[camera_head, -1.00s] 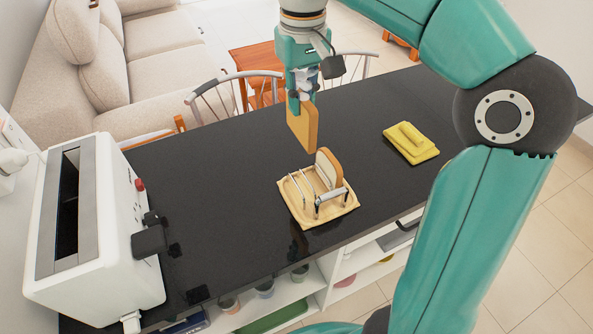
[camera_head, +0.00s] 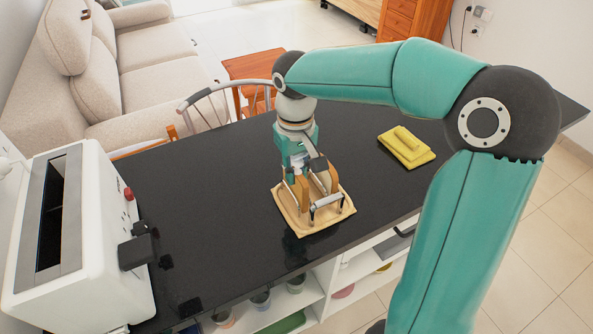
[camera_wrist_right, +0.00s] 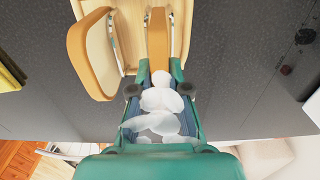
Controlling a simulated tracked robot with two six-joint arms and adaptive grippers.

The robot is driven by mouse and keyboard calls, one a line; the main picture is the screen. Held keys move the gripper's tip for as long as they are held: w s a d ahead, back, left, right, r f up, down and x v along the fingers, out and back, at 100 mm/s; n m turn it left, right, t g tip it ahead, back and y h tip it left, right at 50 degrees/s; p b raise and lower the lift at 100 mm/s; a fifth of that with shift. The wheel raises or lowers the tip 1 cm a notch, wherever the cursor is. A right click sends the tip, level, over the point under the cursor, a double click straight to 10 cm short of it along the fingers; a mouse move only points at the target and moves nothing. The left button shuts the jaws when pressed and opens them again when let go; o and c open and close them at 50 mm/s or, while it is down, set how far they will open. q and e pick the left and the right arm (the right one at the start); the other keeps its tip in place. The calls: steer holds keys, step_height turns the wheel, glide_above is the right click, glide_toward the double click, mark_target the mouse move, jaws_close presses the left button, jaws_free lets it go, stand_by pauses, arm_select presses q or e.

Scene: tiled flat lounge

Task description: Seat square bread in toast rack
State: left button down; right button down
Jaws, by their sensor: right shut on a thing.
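The toast rack (camera_head: 318,219) stands on the black counter, a wooden tray with metal wire dividers; it also shows in the wrist view (camera_wrist_right: 126,22). One slice of square bread (camera_head: 333,178) stands in its right part and shows left in the wrist view (camera_wrist_right: 88,50). My right gripper (camera_head: 298,172) is shut on another slice of bread (camera_head: 301,193), upright over the left part of the rack among the wires. In the wrist view this slice (camera_wrist_right: 157,38) is between my fingertips (camera_wrist_right: 163,78). Whether its lower edge touches the rack base is hidden. My left gripper is not in view.
A white toaster (camera_head: 110,220) stands at the counter's left end. Yellow folded cloths or sponges (camera_head: 407,150) lie right of the rack. The black counter (camera_head: 210,215) is clear between toaster and rack. A chair (camera_head: 215,105) stands behind the counter.

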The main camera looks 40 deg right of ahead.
steer(key=shift+f, duration=0.25)
steer(key=c, duration=1.1)
jaws_free()
steer(key=shift+c, duration=0.2)
steer(key=shift+r, duration=0.1)
step_height(320, 180, up, 12)
steer(key=p, duration=0.1)
